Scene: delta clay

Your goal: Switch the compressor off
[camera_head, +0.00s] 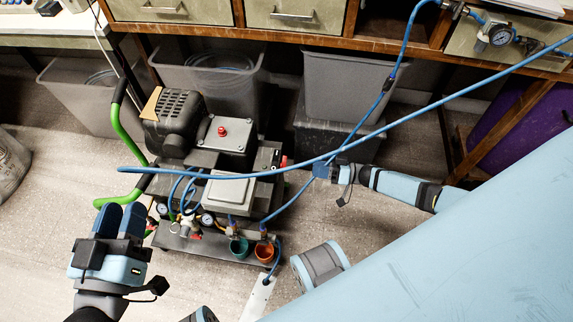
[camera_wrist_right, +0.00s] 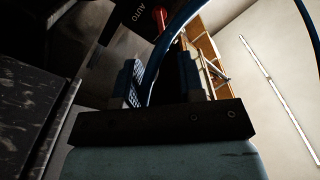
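The compressor (camera_head: 232,190) is a dark machine with a green handle, standing on the floor left of centre in the head view. A red button (camera_head: 222,131) sits on top of its grey box. A red lever (camera_head: 284,160) is on its right side; a red lever (camera_wrist_right: 160,18) beside the word AUTO shows in the right wrist view. My right gripper (camera_head: 320,171) is to the right of the compressor, apart from the lever. Its fingers (camera_wrist_right: 160,82) are apart with nothing gripped. My left gripper (camera_head: 121,219) is at the compressor's front left, empty; its finger gap is unclear.
A blue hose (camera_head: 440,108) runs across the head view past my right gripper, and crosses the right wrist view. Grey bins (camera_head: 345,85) stand under the wooden workbench (camera_head: 330,40) behind. Orange (camera_head: 264,251) and teal (camera_head: 238,247) cups are at the compressor's front.

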